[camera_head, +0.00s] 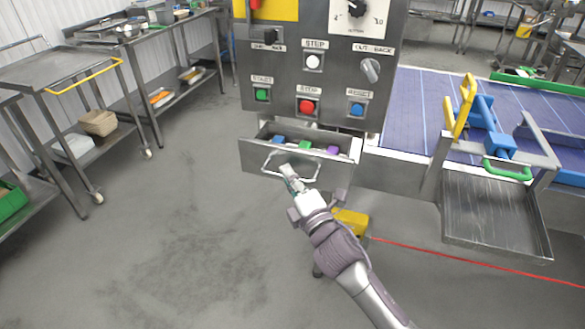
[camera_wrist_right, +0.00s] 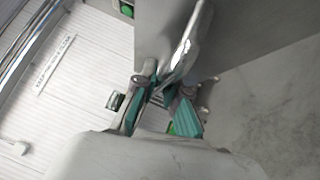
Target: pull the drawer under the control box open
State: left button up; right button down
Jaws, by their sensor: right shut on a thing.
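The control box (camera_head: 330,75) is a grey metal panel with coloured buttons and knobs. Under it, the drawer (camera_head: 252,158) stands partly open, with blue, green and purple items (camera_head: 304,145) showing inside. Its silver bar handle (camera_head: 291,152) is on the front face. My right gripper (camera_head: 290,177) is at the handle's lower bar and is shut on it. In the right wrist view the handle (camera_wrist_right: 188,48) runs down between the teal-padded fingers of my right gripper (camera_wrist_right: 160,100). My left gripper is not in view.
A conveyor with a blue belt (camera_head: 420,95) and a metal chute (camera_head: 490,215) stand to the right. A yellow object (camera_head: 351,221) is on the floor behind my right arm. Metal tables (camera_head: 65,68) line the left. The floor (camera_head: 180,220) before the drawer is mostly clear.

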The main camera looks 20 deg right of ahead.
jog(key=c, duration=1.2)
grip_release()
jog(key=v, duration=1.2)
jog(key=s+d+f+m+g+h, duration=0.1)
jog(key=s+f+m+g, duration=0.15)
jog(key=f, duration=0.95)
jog(key=s+d+f+m+g+h, duration=0.1)
jog(key=s+d+f+m+g, duration=0.2)
jog(key=f, duration=0.9)
jog(key=s+f+m+g+h, duration=0.1)
jog(key=f+m+g, duration=0.25)
jog(key=f, duration=0.85)
jog(key=s+d+f+m+g, duration=0.2)
jog(key=s+f+m+g, duration=0.25)
jog(key=s+f, duration=0.95)
jog(key=s+f+m+g, duration=0.2)
jog(key=s+f+m, duration=0.1)
jog(key=s, duration=0.6)
jog(key=s+f+m+g+h, duration=0.1)
jog(key=s+f+m+g, duration=0.1)
jog(key=s+f, duration=0.4)
jog(key=s+m, duration=0.1)
jog(key=s, duration=0.3)
jog(key=shift+s+d+f+g, duration=0.2)
jog(key=shift+s+d+g, duration=0.15)
